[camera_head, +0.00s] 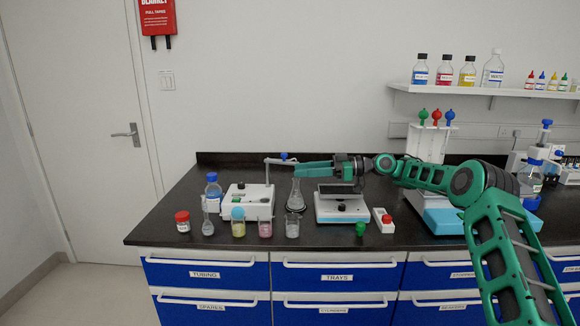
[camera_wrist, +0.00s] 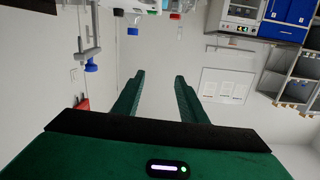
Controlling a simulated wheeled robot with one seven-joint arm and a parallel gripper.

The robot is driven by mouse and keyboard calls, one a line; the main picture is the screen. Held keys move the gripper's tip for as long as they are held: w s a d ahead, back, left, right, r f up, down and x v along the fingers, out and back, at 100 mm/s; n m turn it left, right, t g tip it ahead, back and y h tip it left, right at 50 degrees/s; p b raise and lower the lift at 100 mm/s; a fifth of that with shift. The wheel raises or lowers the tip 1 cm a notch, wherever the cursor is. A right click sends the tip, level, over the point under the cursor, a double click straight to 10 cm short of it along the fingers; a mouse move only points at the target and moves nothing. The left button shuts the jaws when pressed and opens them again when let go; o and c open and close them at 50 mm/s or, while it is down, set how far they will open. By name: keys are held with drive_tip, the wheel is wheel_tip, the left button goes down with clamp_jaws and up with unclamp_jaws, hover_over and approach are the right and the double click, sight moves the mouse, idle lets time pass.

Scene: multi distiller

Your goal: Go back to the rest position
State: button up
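My green gripper (camera_head: 297,170) reaches left above the bench, level with the clamp arm of a stand. In the wrist view its two fingers (camera_wrist: 160,75) are apart with nothing between them. A conical flask (camera_head: 295,197) stands below the fingers in the head view; its top is close under them, and I cannot tell whether they touch. A white device with a flat top (camera_head: 342,206) sits under my wrist. The blue clamp knob (camera_head: 284,156) is just left of the fingertips and appears to be the one in the wrist view (camera_wrist: 91,66).
A white box device (camera_head: 247,202), small bottles and beakers stand left on the dark bench (camera_head: 160,222). A red-buttoned box (camera_head: 383,219) and green-capped item (camera_head: 360,229) are near the front. A rack (camera_head: 428,140) and shelf (camera_head: 410,89) are behind my arm.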

drive_tip(key=s+d+f+m+t+h, duration=0.25)
drive_tip(key=s+d+m+h, duration=1.25)
drive_tip(key=s+d, duration=1.2)
drive_tip(key=s+d+f+m+g, duration=0.1)
drive_tip(key=s+d+f+m, duration=0.1)
drive_tip(key=s, duration=0.8)
drive_tip(key=s+d+f+m+g+h, duration=0.1)
drive_tip(key=s+d+f+m, duration=0.1)
drive_tip(key=s, duration=0.8)
drive_tip(key=s+d+f+m+g, duration=0.1)
drive_tip(key=s+d+m, duration=0.3)
drive_tip(key=s, duration=0.7)
drive_tip(key=shift+d+f+h, duration=0.4)
drive_tip(key=shift+d+f, duration=0.05)
drive_tip(key=shift+f, duration=0.25)
drive_tip(key=shift+s, duration=0.1)
